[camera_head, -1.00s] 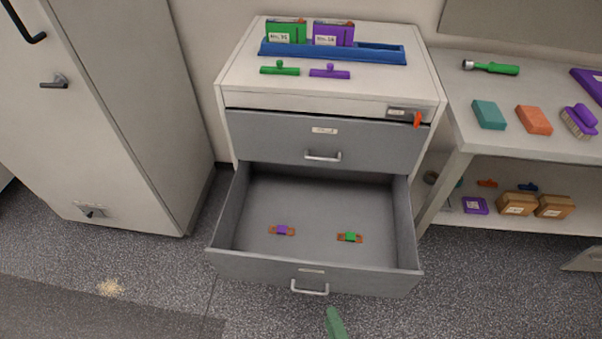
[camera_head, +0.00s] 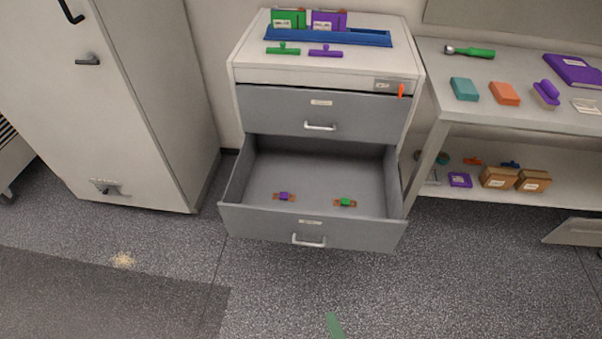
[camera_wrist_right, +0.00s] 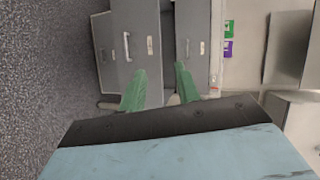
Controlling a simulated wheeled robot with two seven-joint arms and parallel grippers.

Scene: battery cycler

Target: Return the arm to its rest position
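My right gripper (camera_head: 335,325) shows only as a green fingertip at the bottom edge of the head view, over the floor and in front of the open drawer (camera_head: 270,222). In the right wrist view the right gripper (camera_wrist_right: 160,84) has its two green fingers apart, with nothing held between them. The grey drawer fronts show beyond the fingers there. My left gripper is in no view. Inside the open lower drawer lie a small purple-and-orange part (camera_head: 284,196) and a small green-and-orange part (camera_head: 345,202).
The drawer cabinet (camera_head: 320,68) carries a blue tray (camera_head: 370,38) with green and purple boxes, plus two handled tools. A workbench (camera_head: 450,95) with blocks, a brush and a lower shelf stands right. A tall cabinet (camera_head: 150,100) stands left.

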